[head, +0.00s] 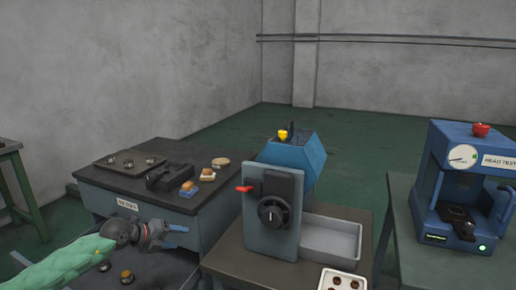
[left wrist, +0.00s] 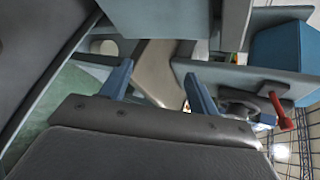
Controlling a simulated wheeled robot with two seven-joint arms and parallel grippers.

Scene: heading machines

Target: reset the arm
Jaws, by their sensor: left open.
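My left arm, in a green sleeve, comes in from the lower left in the head view. Its left gripper (head: 180,237) is beside the front of the dark workbench and left of the blue-grey heading machine (head: 270,218). In the left wrist view the two blue fingers of the left gripper (left wrist: 158,74) stand wide apart with nothing held between them. The machine's red lever (left wrist: 281,112) shows to the right of the fingers there. My right gripper is in neither view.
The dark workbench (head: 185,204) bears a plate with small parts, a black fixture and several small blocks. A grey tray (head: 330,238) and a white tray (head: 342,280) are right of the machine. A blue head tester (head: 440,185) stands far right. Green floor (head: 360,150) behind is clear.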

